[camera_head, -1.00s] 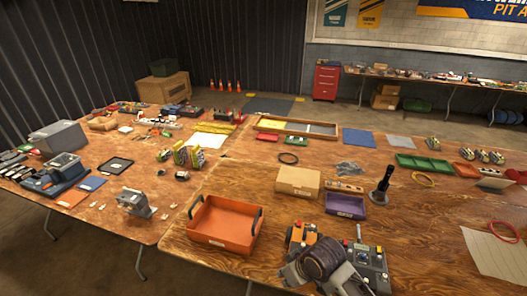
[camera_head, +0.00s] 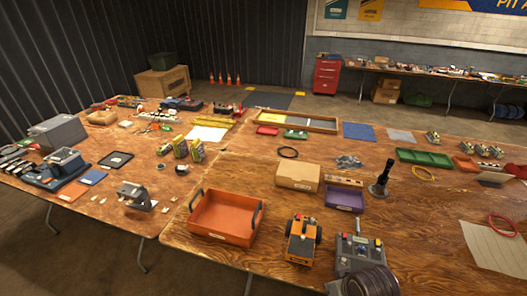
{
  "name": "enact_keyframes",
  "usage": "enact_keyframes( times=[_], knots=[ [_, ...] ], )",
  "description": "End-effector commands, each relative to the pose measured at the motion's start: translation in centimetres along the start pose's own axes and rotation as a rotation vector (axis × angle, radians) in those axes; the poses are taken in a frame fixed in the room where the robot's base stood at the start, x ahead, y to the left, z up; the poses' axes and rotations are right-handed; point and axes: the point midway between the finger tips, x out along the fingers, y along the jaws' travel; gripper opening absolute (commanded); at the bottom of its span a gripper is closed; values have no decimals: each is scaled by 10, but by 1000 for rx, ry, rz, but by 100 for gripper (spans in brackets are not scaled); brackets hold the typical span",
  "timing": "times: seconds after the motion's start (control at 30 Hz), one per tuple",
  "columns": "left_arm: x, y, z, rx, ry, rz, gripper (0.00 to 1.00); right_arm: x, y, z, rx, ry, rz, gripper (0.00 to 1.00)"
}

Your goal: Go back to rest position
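My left arm and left gripper are not in view.
An orange tray (camera_head: 196,226) with dark handles stands empty near the table's front edge. A cardboard box (camera_head: 297,176), a purple bin (camera_head: 344,200) and a black upright handle (camera_head: 380,183) stand behind. Bare wood (camera_head: 425,240) lies clear to the right.

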Motion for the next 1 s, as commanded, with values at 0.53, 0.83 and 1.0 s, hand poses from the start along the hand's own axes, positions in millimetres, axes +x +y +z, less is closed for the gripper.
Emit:
enact_keyframes(
  times=[0.53,0.83,1.0],
  knots=[
    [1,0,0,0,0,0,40,14,21,22,42,-30,51,0],
    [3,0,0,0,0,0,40,50,21,27,41,-40,49,0],
    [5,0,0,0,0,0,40,85,21,35,40,-53,46,0]
  ],
)
